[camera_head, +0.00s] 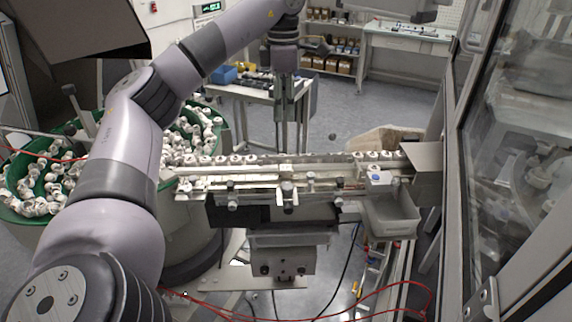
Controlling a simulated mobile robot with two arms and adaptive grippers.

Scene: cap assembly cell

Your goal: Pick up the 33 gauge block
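No block with a readable 33 marking shows in the head view. A small white piece with a blue mark (379,177) sits at the right end of the feeder track, but it is too small to identify. My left arm rises from the lower left and bends over at the top. My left gripper (290,140) appears to point down behind the middle of the track. Its fingers are too small to tell open from shut, and I see nothing clearly held. My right gripper is not in view.
A green bowl (28,160) of white caps lies left, partly behind my arm. The feeder track (255,172) crosses the middle, with a grey bin (392,217) at its right end. A work table (228,90) stands behind. A glazed machine frame (450,170) closes the right.

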